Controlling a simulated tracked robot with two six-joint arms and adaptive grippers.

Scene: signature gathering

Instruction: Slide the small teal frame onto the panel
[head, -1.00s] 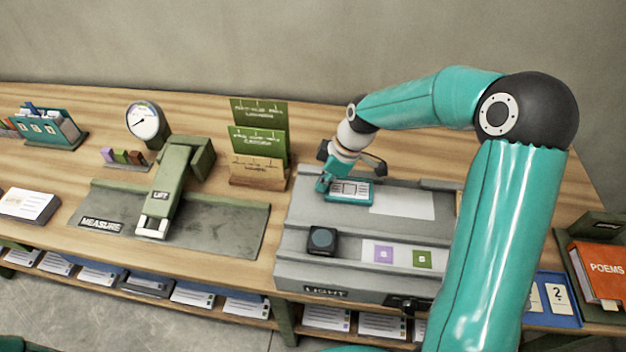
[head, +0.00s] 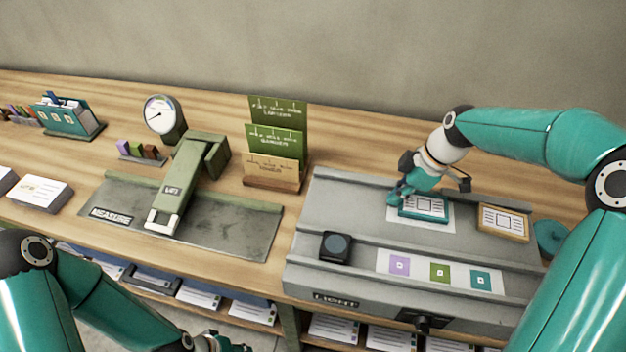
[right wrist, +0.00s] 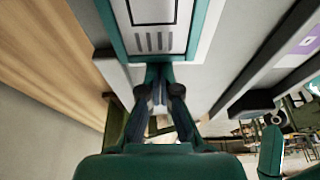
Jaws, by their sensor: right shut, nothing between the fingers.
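The small teal frame (head: 425,208) lies flat over the white panel (head: 424,227) on top of the grey LIGHT unit (head: 330,210). It holds a printed white card, and white panel shows along its near side. My right gripper (head: 396,197) is at the frame's left end, low over the unit. In the right wrist view its fingers (right wrist: 157,92) are together with nothing between them, against or very close to the edge of the teal frame (right wrist: 155,57). My left gripper (head: 215,342) is partly cut off at the bottom of the head view; its jaws are unclear.
A wooden frame (head: 502,221) with a card lies right of the panel. A dark block (head: 335,246) and a strip with purple, green and teal squares (head: 440,272) are in front. The MEASURE plate (head: 230,226) and green card stand (head: 272,183) are to the left.

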